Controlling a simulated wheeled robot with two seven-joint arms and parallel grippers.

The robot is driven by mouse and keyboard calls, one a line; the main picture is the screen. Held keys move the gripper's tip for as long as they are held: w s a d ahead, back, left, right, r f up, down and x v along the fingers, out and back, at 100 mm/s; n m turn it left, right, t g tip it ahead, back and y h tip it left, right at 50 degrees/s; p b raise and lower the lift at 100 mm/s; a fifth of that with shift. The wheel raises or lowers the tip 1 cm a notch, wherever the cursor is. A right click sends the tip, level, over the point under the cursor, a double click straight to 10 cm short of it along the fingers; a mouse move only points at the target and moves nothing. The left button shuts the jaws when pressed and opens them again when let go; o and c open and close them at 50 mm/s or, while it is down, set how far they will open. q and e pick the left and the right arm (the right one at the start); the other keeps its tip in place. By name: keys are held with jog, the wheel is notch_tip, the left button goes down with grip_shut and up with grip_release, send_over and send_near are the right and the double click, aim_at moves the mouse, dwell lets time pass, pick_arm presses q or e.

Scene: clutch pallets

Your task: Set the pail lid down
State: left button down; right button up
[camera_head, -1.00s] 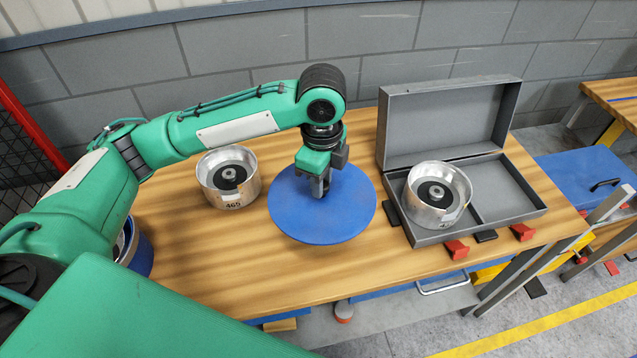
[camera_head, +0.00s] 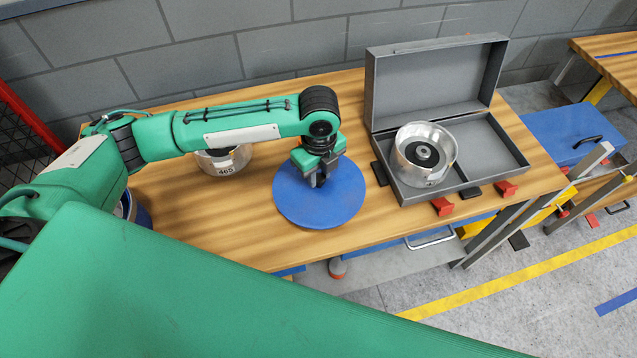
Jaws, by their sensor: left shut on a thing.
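The pail lid (camera_head: 335,207) is a round blue disc over the middle of the wooden table (camera_head: 235,225). It looks level and low, but I cannot tell whether it touches the table top. My left gripper (camera_head: 317,182) points down at the centre of the lid and is shut on it, on a part that the fingers hide. A blue pail (camera_head: 139,212) is partly visible at the table's left end, mostly hidden behind my left arm. My right gripper is not in view.
A silver clutch drum marked 465 (camera_head: 225,166) stands left of the lid, partly hidden by my arm. An open grey case (camera_head: 495,158) holds another silver drum (camera_head: 443,143) on the right. Bare wood lies between lid and case. A grey wall stands behind.

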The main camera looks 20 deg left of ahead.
aim_at(319, 189)
pick_arm(q)
notch_tip(319, 189, down, 2)
notch_tip(319, 189, down, 4)
jog(key=shift+r+p, duration=0.1)
jog(key=shift+p, duration=0.4)
jog(key=shift+f, duration=0.4)
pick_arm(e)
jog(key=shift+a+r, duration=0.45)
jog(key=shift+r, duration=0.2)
pick_arm(q)
jog(key=shift+f, duration=0.15)
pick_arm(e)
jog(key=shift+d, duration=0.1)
pick_arm(q)
jog(key=c, duration=1.1)
grip_release()
jog(key=shift+c, duration=0.2)
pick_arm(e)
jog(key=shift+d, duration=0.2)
